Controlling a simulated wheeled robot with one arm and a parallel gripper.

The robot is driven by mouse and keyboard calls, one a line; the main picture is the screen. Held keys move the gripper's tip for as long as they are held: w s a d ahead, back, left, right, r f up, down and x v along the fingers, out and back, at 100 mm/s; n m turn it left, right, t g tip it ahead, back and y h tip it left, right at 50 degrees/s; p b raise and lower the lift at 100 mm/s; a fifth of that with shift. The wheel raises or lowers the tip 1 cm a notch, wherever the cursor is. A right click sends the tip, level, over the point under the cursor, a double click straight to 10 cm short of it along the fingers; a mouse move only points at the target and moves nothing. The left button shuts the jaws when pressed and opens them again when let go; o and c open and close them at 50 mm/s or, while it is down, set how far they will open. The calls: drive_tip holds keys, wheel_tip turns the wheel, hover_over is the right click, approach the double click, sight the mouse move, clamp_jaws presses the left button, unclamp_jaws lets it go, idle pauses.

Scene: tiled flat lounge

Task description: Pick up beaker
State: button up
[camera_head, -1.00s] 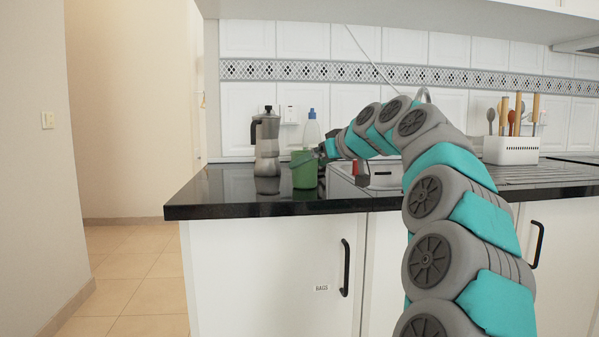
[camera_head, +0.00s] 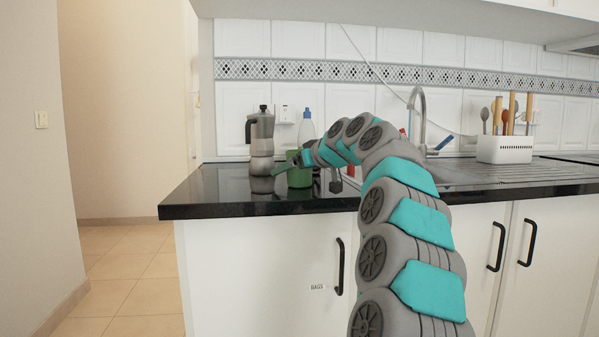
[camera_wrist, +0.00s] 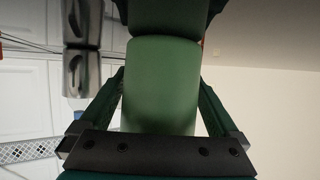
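The green beaker (camera_head: 299,176) stands upright on the black counter, to the right of the moka pot. In the wrist view, which is upside down, the beaker (camera_wrist: 161,85) fills the middle between the two fingers, one on each side. The fingers sit wide apart on the gripper bar, so my gripper looks open around the beaker. Firm contact cannot be made out.
The moka pot (camera_head: 262,141) stands close to the left of the beaker. A bottle with a blue cap (camera_head: 307,129) is behind. The sink tap (camera_head: 420,115) and a white utensil holder (camera_head: 504,149) are to the right. The counter's left end (camera_head: 190,195) is clear.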

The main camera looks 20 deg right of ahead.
drive_tip(key=c, duration=1.1)
drive_tip(key=shift+o, duration=0.2)
drive_tip(key=shift+r, duration=0.2)
